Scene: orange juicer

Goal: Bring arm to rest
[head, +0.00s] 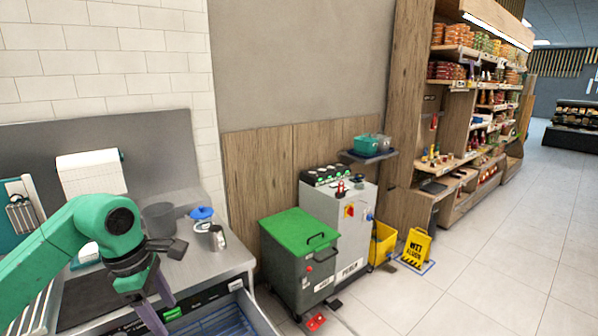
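My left arm, green with a dark wrist, comes in from the lower left. My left gripper (168,318) points down over the front of the metal counter (205,270). The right arm and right gripper are not in this view. No juicer or orange can be made out clearly.
A grey pot (159,220), a blue-lidded container (202,214) and a metal pitcher (217,238) stand on the counter. An open drawer (235,318) lies below the gripper. A green-lidded bin (300,260) and yellow floor sign (417,247) stand right. Floor further right is clear.

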